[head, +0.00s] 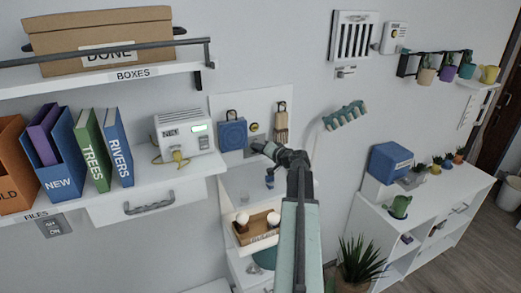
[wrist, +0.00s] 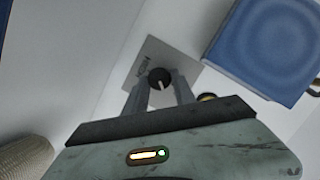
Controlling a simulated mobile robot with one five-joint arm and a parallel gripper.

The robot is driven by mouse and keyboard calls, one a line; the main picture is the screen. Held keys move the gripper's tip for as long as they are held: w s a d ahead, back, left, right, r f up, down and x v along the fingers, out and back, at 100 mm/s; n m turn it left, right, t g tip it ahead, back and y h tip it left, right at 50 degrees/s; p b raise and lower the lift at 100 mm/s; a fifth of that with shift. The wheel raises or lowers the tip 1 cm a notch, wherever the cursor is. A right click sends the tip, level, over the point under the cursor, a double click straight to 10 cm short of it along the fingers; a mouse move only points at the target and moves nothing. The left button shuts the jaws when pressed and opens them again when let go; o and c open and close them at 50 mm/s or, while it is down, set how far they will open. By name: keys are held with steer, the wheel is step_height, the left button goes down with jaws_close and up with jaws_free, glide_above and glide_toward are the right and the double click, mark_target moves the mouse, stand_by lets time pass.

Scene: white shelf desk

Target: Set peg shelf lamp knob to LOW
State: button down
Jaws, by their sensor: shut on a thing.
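The lamp knob (wrist: 159,77) is a small dark round knob with a pale pointer line, on a grey square plate (wrist: 155,55) in the wrist view. The pointer runs toward the bottom of that picture, slightly right. Small lettering on the plate is too blurred to read. My gripper (wrist: 161,86) has one finger on each side of the knob and is shut on it. In the head view my gripper (head: 257,147) reaches the pegboard wall and hides the knob.
A blue hanging object (head: 232,135) is close to my gripper, and it also fills the upper right of the wrist view (wrist: 265,45). A brush-like item (head: 281,123) hangs to the right.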

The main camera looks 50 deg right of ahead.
steer(key=shift+a+n+p, duration=0.15)
steer(key=shift+n+p, duration=0.15)
steer(key=shift+n, duration=0.1)
steer(key=shift+n+g+h+p, duration=0.4)
steer(key=shift+n, duration=0.3)
steer(key=shift+a+n+g+h+p, duration=0.15)
steer(key=shift+n+g+h+p, duration=0.45)
steer(key=shift+n, duration=1)
steer(key=shift+h, duration=0.3)
steer(key=c, duration=1)
jaws_free()
steer(key=shift+c, duration=0.2)
steer(key=p+v, duration=0.2)
steer(key=v, duration=0.5)
steer(key=shift+s, duration=0.35)
